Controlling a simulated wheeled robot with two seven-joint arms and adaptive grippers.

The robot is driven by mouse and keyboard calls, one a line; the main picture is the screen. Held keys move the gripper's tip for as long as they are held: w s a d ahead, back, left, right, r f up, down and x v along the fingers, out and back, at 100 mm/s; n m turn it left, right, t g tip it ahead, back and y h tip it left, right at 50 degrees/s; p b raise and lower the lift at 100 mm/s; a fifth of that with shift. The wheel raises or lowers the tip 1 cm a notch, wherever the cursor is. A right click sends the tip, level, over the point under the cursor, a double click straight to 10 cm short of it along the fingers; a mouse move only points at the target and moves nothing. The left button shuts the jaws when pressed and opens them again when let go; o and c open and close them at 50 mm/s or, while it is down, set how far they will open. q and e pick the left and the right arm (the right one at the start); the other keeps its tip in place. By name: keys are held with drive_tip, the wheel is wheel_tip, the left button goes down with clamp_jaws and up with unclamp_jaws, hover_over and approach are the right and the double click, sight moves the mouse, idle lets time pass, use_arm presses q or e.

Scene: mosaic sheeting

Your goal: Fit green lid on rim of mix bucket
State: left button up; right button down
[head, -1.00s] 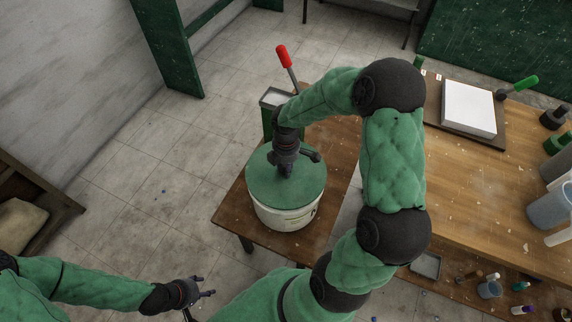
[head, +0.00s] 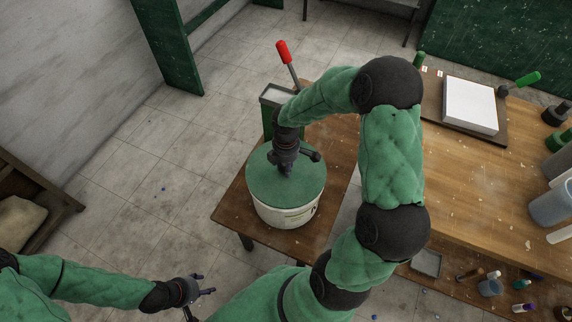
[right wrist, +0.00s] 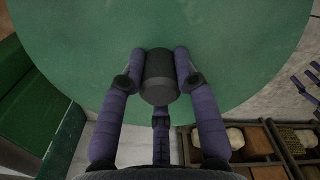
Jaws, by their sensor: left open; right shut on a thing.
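The green lid (head: 262,190) covers the top of the white mix bucket (head: 290,217) in the head view. It looks level and close on the rim, but I cannot tell whether it is fully seated all round. My right gripper (head: 287,170) points down at the lid's middle. In the right wrist view, my right gripper (right wrist: 159,78) is shut on the lid's dark knob (right wrist: 160,88), with the broad green lid (right wrist: 220,50) beyond it. The rim is hidden under the lid. My left gripper (head: 208,285) is open and empty at the lower left, away from the bucket.
The bucket stands on a small wooden table (head: 232,212). A green box-shaped device (head: 270,118) with a red-handled lever (head: 284,55) stands behind it. A larger wooden workbench (head: 500,195) at the right holds a white slab (head: 470,107), containers and small bottles.

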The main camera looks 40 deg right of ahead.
drive_tip(key=shift+f+b, duration=0.3)
drive_tip(key=shift+f, duration=0.25)
drive_tip(key=c, duration=0.8)
unclamp_jaws()
drive_tip(key=shift+c, duration=0.2)
wheel_tip(320, 180, up, 12)
